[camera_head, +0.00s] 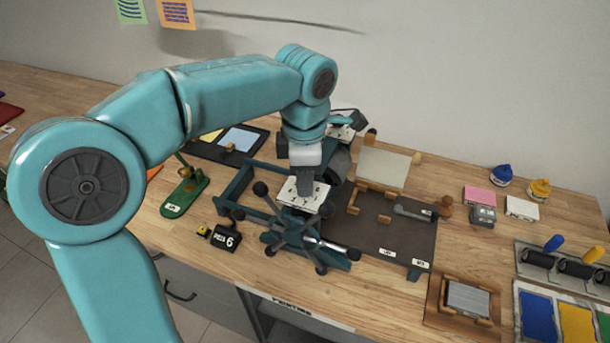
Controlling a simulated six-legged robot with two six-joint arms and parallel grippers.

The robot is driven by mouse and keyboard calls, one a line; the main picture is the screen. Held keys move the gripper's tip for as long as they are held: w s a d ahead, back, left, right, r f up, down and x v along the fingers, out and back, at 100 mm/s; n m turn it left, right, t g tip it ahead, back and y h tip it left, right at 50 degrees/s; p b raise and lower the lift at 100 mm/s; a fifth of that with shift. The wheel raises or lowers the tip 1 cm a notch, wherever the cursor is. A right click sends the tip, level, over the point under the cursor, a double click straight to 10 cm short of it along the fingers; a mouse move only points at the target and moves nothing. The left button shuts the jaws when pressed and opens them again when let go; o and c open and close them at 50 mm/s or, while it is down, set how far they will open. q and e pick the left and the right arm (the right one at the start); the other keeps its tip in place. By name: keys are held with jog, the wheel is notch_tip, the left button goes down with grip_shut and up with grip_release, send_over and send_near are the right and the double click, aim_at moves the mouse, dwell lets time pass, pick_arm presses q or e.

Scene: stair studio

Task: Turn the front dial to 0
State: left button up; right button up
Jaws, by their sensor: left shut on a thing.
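The front dial's white marked plate (303,196) is on top of the near side of the printing press, around the middle of the view. My left gripper (304,190) points straight down over this plate and is shut on the dial's knob. The gripper hides the knob and part of the plate, so I cannot read where the dial points. A second white plate (342,132) shows at the far side of the press, partly behind my arm. My right gripper is not in view.
A spoked wheel (300,238) with dark ball ends stands at the press's near side. A black block marked 6 (226,238) and a green tool (184,195) lie left. The dark press bed (405,232) is right; ink rollers (575,268) stand at far right.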

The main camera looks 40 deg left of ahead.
pick_arm(q)
jog(key=shift+a+r+n, duration=0.1)
jog(key=shift+n, duration=0.4)
jog(key=o, duration=1.1)
jog(key=shift+c, duration=0.2)
notch_tip(320, 180, up, 16)
jog(key=p, duration=0.2)
jog(key=shift+s+d, duration=0.25)
jog(key=shift+s, duration=0.1)
jog(key=shift+r, duration=0.1)
